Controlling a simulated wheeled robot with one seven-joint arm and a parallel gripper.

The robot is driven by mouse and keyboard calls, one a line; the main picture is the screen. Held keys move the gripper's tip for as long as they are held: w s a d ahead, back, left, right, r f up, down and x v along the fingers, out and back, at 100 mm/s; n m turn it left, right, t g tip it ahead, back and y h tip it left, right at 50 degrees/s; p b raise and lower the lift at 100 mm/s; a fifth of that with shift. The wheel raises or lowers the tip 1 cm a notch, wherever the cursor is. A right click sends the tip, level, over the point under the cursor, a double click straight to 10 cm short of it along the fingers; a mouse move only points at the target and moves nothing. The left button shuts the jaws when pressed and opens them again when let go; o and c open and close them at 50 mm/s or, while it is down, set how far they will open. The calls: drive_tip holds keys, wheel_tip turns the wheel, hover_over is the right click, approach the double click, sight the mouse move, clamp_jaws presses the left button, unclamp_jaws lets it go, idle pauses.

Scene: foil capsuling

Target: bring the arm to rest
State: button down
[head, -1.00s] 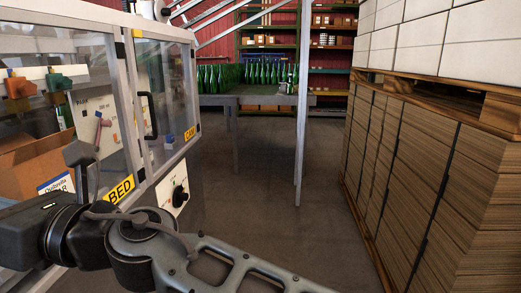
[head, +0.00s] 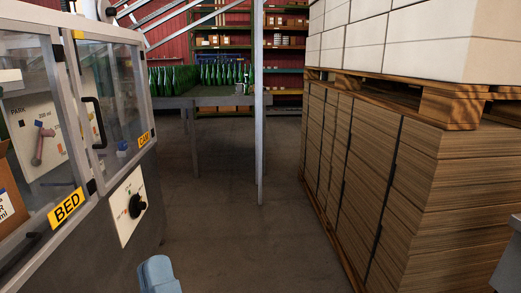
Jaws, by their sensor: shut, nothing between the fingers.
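My gripper is not in view in the head picture, and no dark arm link shows there. A rounded blue-grey shape (head: 158,273) stands at the bottom edge, left of centre; I cannot tell what it is. Nothing visible touches the machine's front.
At left stands a glazed machine (head: 150,215) with a yellow BED label (head: 67,206), a dark door handle (head: 94,122) and a black knob (head: 137,206). Tall pallet stacks (head: 440,190) fill the right. Bare floor (head: 230,220) lies between, leading to a table with green bottles (head: 225,74).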

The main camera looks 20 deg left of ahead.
drive_tip(key=s+d+f+m+t+h, duration=0.2)
drive_tip(key=d+f+m+h, duration=0.55)
drive_tip(key=d, duration=0.45)
drive_tip(key=s+d+f+m+t+h, duration=0.2)
drive_tip(key=s+d+f+m+h, duration=0.1)
drive_tip(key=d+f+m+h, duration=0.65)
drive_tip(key=s+d+m+g+h, duration=0.1)
drive_tip(key=s+d+m+g, duration=0.1)
drive_tip(key=s+d, duration=0.5)
drive_tip(key=s+d+m+g+h, duration=0.2)
drive_tip(key=s+d, duration=0.5)
drive_tip(key=d, duration=0.5)
drive_tip(key=shift+s+f+g, duration=0.25)
drive_tip(key=shift+s+g, duration=0.15)
drive_tip(key=shift+g, duration=0.1)
drive_tip(key=shift+a, duration=0.1)
